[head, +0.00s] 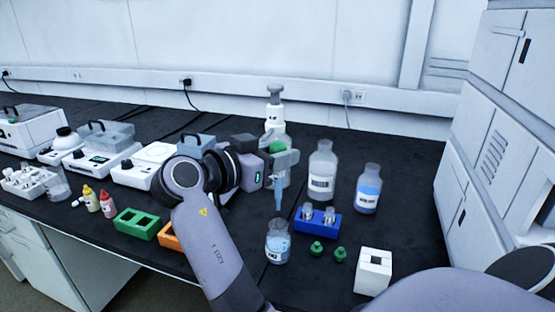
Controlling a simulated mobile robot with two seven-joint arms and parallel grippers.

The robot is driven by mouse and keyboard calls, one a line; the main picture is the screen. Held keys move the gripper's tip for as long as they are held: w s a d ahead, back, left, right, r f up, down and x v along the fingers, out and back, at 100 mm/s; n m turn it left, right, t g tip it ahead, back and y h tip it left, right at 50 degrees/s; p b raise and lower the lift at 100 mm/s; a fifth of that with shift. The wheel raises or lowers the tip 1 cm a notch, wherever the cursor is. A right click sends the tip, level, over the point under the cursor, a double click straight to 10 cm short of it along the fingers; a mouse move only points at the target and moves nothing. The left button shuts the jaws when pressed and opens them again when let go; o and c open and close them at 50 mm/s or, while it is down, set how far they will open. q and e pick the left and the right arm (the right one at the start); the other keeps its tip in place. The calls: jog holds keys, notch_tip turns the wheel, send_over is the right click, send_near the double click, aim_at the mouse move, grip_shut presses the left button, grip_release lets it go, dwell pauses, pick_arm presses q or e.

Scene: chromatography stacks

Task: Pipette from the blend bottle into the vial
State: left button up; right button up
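The blue end points down above an open glass bottle (278,243) with pale blue liquid and a label, likely the blend bottle. To its right, a blue rack (318,225) holds small clear vials (307,211). Which vial is meant I cannot tell.
Two green caps (316,248) and a white block (374,270) lie at the front right. A green rack (137,223) and white instruments (145,165) fill the left. The right bench is clear.

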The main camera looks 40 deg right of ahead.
jog(key=s+d+f, duration=0.1)
jog(key=d+f, duration=0.1)
jog(key=d, duration=0.5)
jog(key=s+d+f, duration=0.1)
jog(key=d+f, duration=0.2)
jog(key=d, duration=0.5)
jog(key=shift+s+f, duration=0.35)
jog(key=shift+s, duration=0.05)
dwell(0.6)
grip_shut()
dwell(1.0)
